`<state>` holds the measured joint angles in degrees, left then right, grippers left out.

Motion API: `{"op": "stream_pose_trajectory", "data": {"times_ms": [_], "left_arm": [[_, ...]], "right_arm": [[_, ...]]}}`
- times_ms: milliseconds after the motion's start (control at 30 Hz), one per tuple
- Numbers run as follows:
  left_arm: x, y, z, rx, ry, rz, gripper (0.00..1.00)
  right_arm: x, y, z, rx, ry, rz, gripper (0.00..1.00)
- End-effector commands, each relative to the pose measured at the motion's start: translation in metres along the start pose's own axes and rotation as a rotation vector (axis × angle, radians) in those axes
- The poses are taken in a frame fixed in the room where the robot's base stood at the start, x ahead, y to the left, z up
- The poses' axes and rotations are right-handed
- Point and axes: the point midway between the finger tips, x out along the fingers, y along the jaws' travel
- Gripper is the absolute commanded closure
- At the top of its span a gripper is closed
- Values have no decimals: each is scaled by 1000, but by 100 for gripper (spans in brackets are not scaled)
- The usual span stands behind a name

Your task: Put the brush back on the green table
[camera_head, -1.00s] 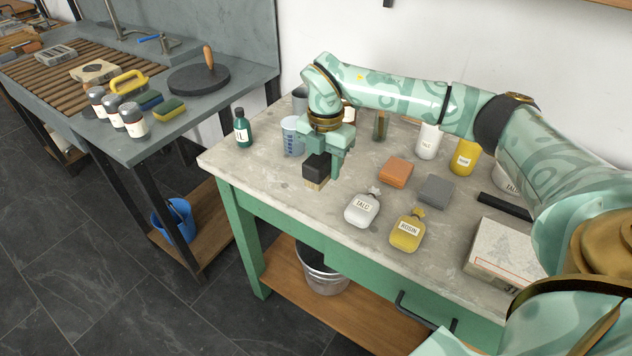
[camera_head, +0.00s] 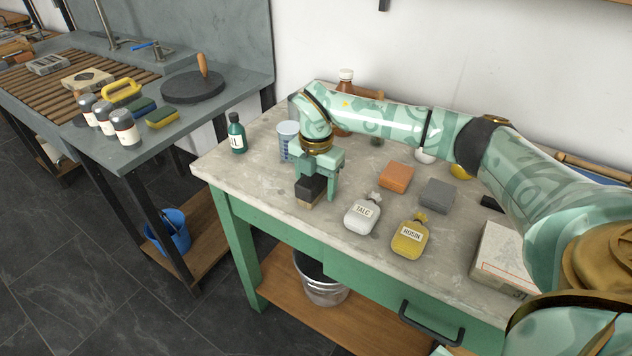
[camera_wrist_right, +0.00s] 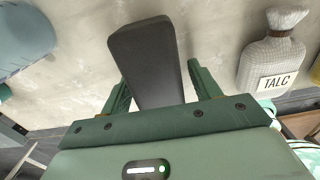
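The brush (camera_head: 311,188), a dark block with a tan bristle edge below, is between the fingers of my right gripper (camera_head: 318,175). It is at or just above the grey top of the green table (camera_head: 262,190), near the front left edge; I cannot tell if it touches. The bristles are hidden there. My left gripper is not in view.
A talc bag (camera_head: 362,214) and a rosin bag (camera_head: 410,237) lie right of the brush. An orange block (camera_head: 396,177) and a grey block (camera_head: 437,195) are behind them. A blue beaker (camera_head: 287,140) and green bottle (camera_head: 236,133) stand behind left. Bare tabletop lies left of the brush.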

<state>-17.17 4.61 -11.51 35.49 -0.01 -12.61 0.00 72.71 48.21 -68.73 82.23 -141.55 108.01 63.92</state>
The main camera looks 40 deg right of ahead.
Motion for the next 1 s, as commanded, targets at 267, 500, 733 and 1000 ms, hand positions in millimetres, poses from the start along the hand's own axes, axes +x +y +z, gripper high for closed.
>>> {"op": "stream_pose_trajectory", "data": {"times_ms": [267,500,733,1000], "left_arm": [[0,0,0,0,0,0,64],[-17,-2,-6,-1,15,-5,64],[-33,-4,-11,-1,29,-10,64],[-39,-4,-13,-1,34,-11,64]], "right_arm": [[-2,0,0,0,0,0,38],[-49,0,0,0,-4,6,38],[-101,0,0,0,-2,5,38],[-124,0,0,1,0,0,38]]}}
